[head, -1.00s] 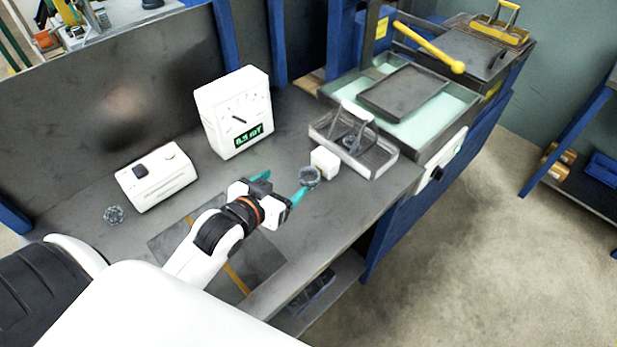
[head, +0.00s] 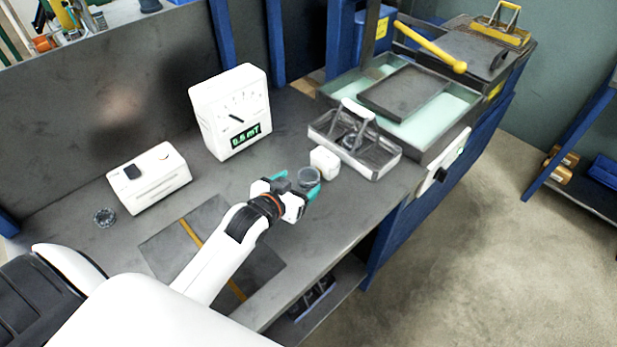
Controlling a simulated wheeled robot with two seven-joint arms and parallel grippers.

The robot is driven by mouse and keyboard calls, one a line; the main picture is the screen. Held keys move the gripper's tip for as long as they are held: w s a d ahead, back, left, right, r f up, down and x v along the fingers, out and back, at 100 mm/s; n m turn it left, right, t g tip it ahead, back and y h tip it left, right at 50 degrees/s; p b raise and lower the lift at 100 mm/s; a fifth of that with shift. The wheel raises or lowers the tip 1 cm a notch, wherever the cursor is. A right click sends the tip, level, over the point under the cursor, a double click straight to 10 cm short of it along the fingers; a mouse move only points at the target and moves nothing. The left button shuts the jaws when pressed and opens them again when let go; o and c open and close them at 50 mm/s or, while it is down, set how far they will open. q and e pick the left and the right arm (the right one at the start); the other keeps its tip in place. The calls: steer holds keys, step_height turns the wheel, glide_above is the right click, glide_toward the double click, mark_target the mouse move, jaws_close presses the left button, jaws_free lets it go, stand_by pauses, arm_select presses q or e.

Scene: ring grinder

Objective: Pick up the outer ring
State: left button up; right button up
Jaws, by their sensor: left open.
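A grey ring (head: 309,176), which looks like the outer ring, sits on the workbench next to a small white block. My left gripper (head: 298,183) is open at the ring, with one teal fingertip on its far left side and the other on its near right side. I cannot tell whether the fingers touch it. A second small dark ring-shaped part (head: 104,217) lies at the left of the bench. My right gripper is not in view.
The white block (head: 325,160) stands close to the ring's right. Behind it is a wire basket (head: 378,164) beside a tank. A white meter (head: 230,112) and a white box (head: 150,178) stand farther left. The bench's front edge is near the gripper.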

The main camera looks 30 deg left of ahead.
mark_target(303, 182)
arm_select(q)
steer(key=x, duration=0.4)
steer(key=shift+w+d+f, duration=0.1)
steer(key=shift+w+f, duration=0.15)
steer(key=shift+f, duration=0.2)
steer(key=shift+r, duration=0.1)
steer(key=c, duration=1.3)
